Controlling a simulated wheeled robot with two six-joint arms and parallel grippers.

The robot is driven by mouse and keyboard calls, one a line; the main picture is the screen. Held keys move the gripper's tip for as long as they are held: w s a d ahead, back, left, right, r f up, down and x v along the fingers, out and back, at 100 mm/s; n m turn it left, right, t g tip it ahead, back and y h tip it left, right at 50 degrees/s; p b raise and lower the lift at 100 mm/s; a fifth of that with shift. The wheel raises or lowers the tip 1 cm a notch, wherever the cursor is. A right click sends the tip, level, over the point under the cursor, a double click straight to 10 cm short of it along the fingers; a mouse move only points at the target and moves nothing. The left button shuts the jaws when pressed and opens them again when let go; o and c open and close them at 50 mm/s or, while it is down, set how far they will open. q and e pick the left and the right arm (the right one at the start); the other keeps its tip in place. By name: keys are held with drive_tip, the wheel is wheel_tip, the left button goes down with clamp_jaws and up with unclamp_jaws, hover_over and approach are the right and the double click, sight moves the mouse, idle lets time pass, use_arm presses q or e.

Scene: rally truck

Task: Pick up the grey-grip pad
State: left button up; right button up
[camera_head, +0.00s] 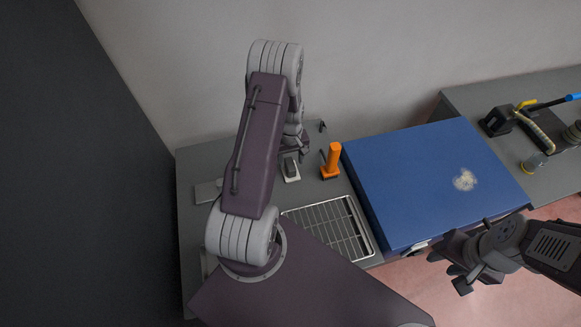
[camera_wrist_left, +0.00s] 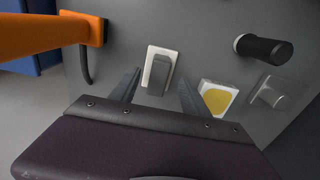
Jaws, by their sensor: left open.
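The grey-grip pad (camera_wrist_left: 159,71) is a white rectangular block with a raised grey grip, standing on the grey bench top. In the head view the pad (camera_head: 291,169) lies just below my left gripper (camera_head: 298,148). In the left wrist view my left gripper (camera_wrist_left: 158,92) is open, with its two fingers apart and nothing between them. The pad shows between and beyond the fingertips, and no contact is visible. My right gripper (camera_head: 452,270) is at the lower right of the head view, its fingers apart and empty.
An orange-handled tool (camera_head: 332,160) stands close right of the pad. A yellow-faced pad (camera_wrist_left: 217,98), a black cylinder (camera_wrist_left: 263,48) and a pale block (camera_wrist_left: 269,93) are nearby. A wire rack (camera_head: 340,228) and a large blue panel (camera_head: 400,175) lie to the right.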

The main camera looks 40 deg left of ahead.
sight(290, 163)
use_arm(q)
drive_tip(key=shift+w+a+f+p, duration=0.2)
drive_tip(key=shift+a+f+p, duration=0.05)
drive_tip(key=shift+f, duration=0.2)
drive_tip(key=shift+w+a+f+p, duration=0.2)
drive_tip(key=shift+a+f, duration=0.05)
drive_tip(key=shift+f, duration=0.2)
wheel_tip(290, 163, down, 3)
drive_tip(key=shift+r+p, duration=0.1)
drive_tip(key=shift+p, duration=0.45)
drive_tip(key=shift+s+d+f, duration=0.15)
drive_tip(key=shift+d+f, duration=0.05)
drive_tip(key=shift+f, duration=0.35)
use_arm(e)
drive_tip(key=shift+w+a+r, duration=0.2)
drive_tip(key=shift+r, duration=0.3)
drive_tip(key=shift+w+a+r, duration=0.15)
drive_tip(key=shift+r, duration=0.35)
use_arm(q)
drive_tip(key=shift+w+a, duration=0.15)
drive_tip(key=shift+w, duration=0.05)
drive_tip(key=c, duration=1)
clamp_jaws()
drive_tip(key=shift+s, duration=0.1)
